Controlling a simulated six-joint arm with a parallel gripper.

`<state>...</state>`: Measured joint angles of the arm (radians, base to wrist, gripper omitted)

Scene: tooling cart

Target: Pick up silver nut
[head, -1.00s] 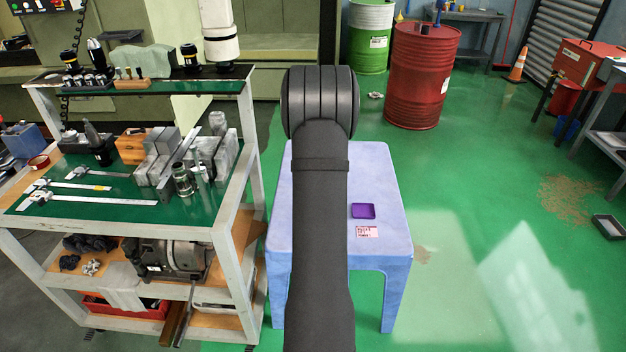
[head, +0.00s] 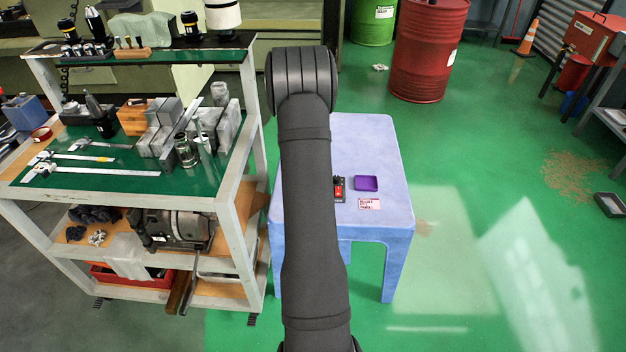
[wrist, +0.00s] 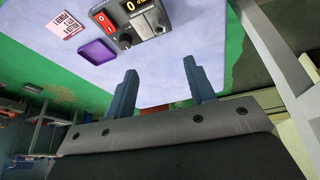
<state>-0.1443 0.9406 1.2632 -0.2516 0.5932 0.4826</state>
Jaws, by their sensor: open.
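I cannot make out a silver nut with certainty in either view. A small device with a red switch and a lit display (wrist: 138,18) stands on the pale blue table (head: 385,140). Small greyish parts show on it, too small to identify. In the head view my arm partly hides the device (head: 338,194). A shallow purple tray (head: 366,183) lies beside it and also shows in the wrist view (wrist: 97,52). My gripper (wrist: 161,70) is open, with nothing between its fingers, over the tabletop. In the head view the gripper is hidden.
A printed card (head: 369,204) lies near the tray. At left stands a cart (head: 145,185) with calipers, metal blocks and several other tools. A red drum (head: 429,50) stands behind the table.

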